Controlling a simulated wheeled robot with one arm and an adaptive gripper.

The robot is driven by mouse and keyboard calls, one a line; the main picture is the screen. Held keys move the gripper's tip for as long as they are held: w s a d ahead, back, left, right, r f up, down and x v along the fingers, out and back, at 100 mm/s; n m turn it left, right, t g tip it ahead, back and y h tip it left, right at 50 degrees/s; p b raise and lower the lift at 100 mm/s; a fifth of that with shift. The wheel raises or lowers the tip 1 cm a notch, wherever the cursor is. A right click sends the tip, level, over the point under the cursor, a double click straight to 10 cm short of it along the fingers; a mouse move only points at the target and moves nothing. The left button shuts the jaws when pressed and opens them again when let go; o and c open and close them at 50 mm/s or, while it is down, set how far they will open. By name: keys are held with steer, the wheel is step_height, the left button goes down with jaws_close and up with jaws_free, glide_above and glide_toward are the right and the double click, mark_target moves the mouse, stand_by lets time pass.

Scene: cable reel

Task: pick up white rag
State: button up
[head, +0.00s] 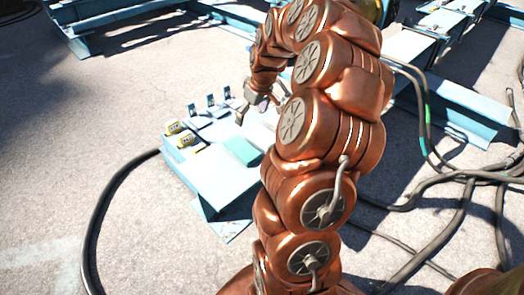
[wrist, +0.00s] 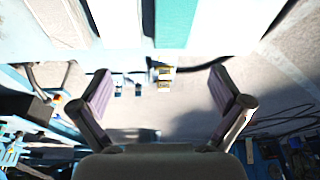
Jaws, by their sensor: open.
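A teal cloth (head: 241,150) lies flat on the light blue bench (head: 205,178) in the head view. A pale, whitish patch beside it, toward my arm, may be the white rag (head: 268,117); my arm hides much of it. In the wrist view a white strip, likely the rag (wrist: 119,22), lies beside the teal cloth (wrist: 176,22) at the top. My gripper (head: 257,108) is over the bench's far part, its fingers spread with nothing between them. It also shows open in the wrist view (wrist: 161,82).
Two yellow items (head: 180,140) stand at the bench's left end. Several small dark-and-blue items (head: 211,100) stand along its far edge. Thick black cables (head: 440,180) lie on the ground at right. Blue steel frames (head: 110,18) stand behind. Open ground lies at left.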

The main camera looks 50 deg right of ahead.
steer(key=b, duration=0.2)
glide_toward(263, 134)
step_height(263, 134, down, 2)
steer(key=shift+w+a+f+m+h, duration=0.1)
steer(key=shift+w+m+h, duration=0.1)
steer(key=shift+m+h, duration=0.1)
steer(key=shift+a+b+x, duration=0.15)
steer(key=shift+b+x, duration=0.6)
steer(key=shift+x, duration=1.1)
steer(key=shift+a+b+x, duration=0.15)
steer(key=shift+b+x, duration=0.6)
steer(key=shift+x, duration=1.05)
steer(key=c, duration=1.2)
